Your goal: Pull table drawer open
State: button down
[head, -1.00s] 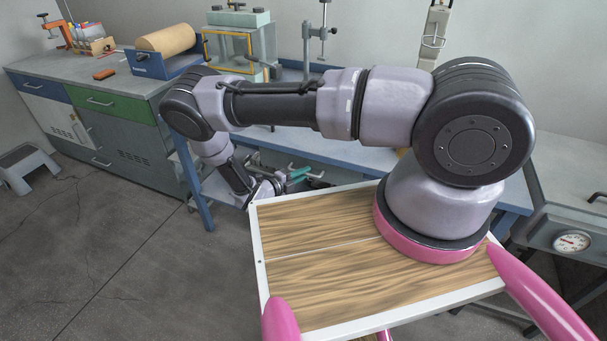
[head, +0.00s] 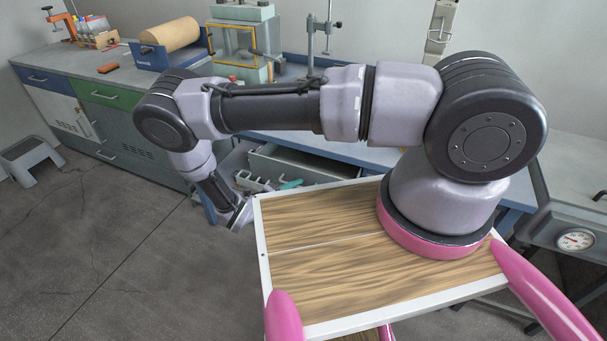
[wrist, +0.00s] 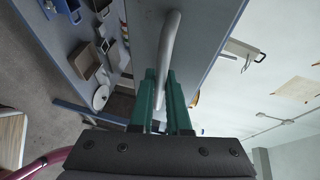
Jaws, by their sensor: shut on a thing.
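The table (head: 330,148) has a blue-grey top and stands behind my arm. Its drawer (head: 305,166) is pulled out from under the top, and its grey inside shows in the head view. In the wrist view the grey drawer front (wrist: 146,40) has a pale bar handle (wrist: 168,48). My gripper (wrist: 164,98) has green fingers, one on each side of the handle, shut on it. In the head view my wrist reaches down at the table's left front; the fingertips and handle cannot be made out there.
Pale items and a teal one (head: 290,184) show low by the drawer. A cabinet (head: 110,120) stands at the left, with a grey step stool (head: 35,160) on the floor. A grey unit with a gauge (head: 575,240) stands at the right.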

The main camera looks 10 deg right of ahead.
jog(key=s+a, duration=0.8)
jog(key=s, duration=0.3)
jog(key=shift+s+a, duration=0.1)
jog(key=c, duration=1.2)
grip_release()
jog(key=shift+o, duration=0.2)
jog(key=v, duration=1)
jog(key=shift+s+a, duration=0.25)
jog(key=shift+a, duration=0.05)
jog(key=shift+r, duration=0.1)
